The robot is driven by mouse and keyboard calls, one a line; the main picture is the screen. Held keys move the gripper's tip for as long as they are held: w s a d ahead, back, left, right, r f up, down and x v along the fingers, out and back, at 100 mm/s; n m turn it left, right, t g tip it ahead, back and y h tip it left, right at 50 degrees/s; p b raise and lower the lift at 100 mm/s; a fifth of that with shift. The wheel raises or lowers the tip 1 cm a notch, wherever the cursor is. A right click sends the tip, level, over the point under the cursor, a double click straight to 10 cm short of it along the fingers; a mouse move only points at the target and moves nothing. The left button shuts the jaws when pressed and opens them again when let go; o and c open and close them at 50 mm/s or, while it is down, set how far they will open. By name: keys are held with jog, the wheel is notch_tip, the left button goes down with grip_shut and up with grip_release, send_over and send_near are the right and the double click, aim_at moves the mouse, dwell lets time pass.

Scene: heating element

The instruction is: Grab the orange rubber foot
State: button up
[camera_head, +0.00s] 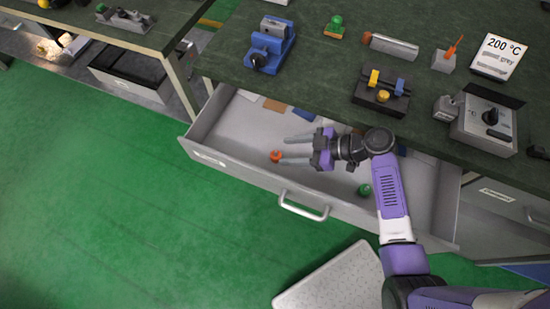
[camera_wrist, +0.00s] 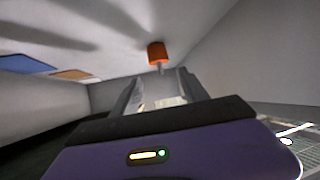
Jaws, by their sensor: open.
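The orange rubber foot (camera_head: 276,156) lies in the open drawer, toward its left end, in the head view. In the wrist view the orange rubber foot (camera_wrist: 157,53) shows as a small orange cylinder with a thin pale stem, just beyond the fingertips and near the middle. My gripper (camera_head: 289,149) reaches into the drawer from the right, with its two fingers apart and pointing left toward the foot. In the wrist view my gripper (camera_wrist: 159,78) has a gap between its fingers with nothing held in it. I cannot tell whether a finger touches the foot.
The grey drawer (camera_head: 235,169) is pulled out below the dark green bench top (camera_head: 325,65). A green piece (camera_head: 365,190) lies in the drawer under my arm. A blue vise (camera_head: 268,45) and a control box (camera_head: 487,122) stand on the bench. Green floor is clear at left.

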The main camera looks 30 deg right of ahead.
aim_at(274, 153)
jog(key=shift+p+x, duration=0.7)
jog(key=shift+x, duration=3.4)
jog(key=shift+s+f, duration=0.1)
jog(key=shift+s, duration=0.05)
grip_shut()
